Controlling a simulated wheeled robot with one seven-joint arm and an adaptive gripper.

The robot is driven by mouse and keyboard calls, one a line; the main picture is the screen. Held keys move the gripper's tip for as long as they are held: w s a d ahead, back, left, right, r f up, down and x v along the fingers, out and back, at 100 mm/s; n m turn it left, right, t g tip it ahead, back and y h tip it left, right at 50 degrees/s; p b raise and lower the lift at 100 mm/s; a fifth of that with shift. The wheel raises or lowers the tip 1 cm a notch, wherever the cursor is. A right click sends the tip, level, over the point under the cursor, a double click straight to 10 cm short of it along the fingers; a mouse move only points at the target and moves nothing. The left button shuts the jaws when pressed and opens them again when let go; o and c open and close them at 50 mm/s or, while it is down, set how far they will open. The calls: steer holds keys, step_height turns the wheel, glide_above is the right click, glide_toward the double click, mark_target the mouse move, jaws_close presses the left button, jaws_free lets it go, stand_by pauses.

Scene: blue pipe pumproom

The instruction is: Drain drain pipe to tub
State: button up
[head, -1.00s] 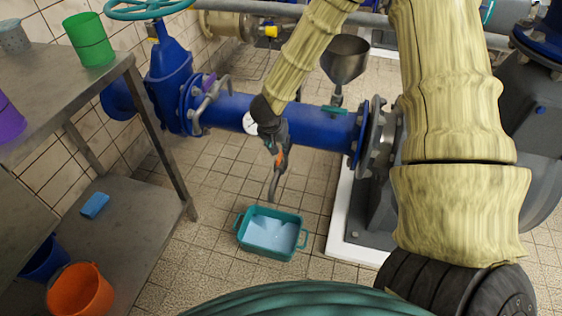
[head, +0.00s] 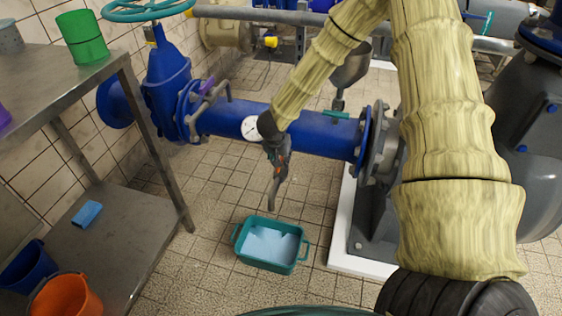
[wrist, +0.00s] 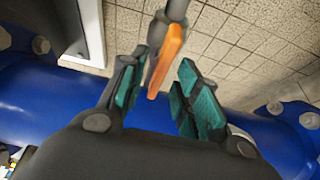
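A teal tub (head: 299,249) with side handles stands on the floor below the blue pipe, with a pale blue surface inside. A thin grey drain pipe (head: 273,193) hangs down from the blue pipe above the tub. Its valve has an orange lever (wrist: 168,55), which shows in the wrist view between my finger pads. My gripper (wrist: 162,72) is open, with a pad on either side of the lever and visible gaps. In the head view, my gripper and wrist hide much of the valve. I see no stream between the drain pipe and the tub.
The blue pipe (head: 325,132) runs across, with a white gauge (head: 250,128) beside my wrist. A grey pump (head: 375,215) on a white plinth (head: 360,264) stands at right. A metal shelf table (head: 130,235) with buckets stands at left. The tiled floor around the tub is open.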

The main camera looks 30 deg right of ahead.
steer(key=shift+w+d+f, duration=0.1)
steer(key=shift+f, duration=0.3)
jaws_close()
